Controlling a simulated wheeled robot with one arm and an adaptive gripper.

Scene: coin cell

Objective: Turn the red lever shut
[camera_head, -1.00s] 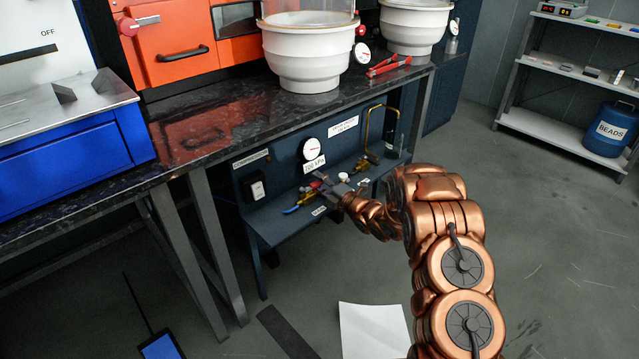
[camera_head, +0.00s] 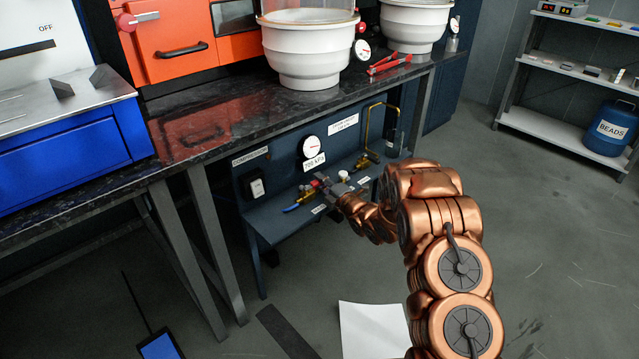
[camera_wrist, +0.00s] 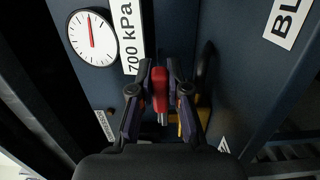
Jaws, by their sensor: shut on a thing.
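The red lever (camera_wrist: 160,88) sits between the two fingers of my gripper (camera_wrist: 160,80) in the wrist view, and the fingers are shut on it. In the head view my gripper (camera_head: 327,187) reaches into the panel below the counter. There the red lever (camera_head: 316,183) shows only as a small red patch, mostly hidden by my gripper. It belongs to a brass valve with a blue hose end (camera_head: 292,207) at its left.
A round gauge (camera_head: 312,147) with a 700 kPa label is mounted above the valve. A bent brass pipe (camera_head: 369,125) stands to the right. The dark counter (camera_head: 200,140) overhangs the panel.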

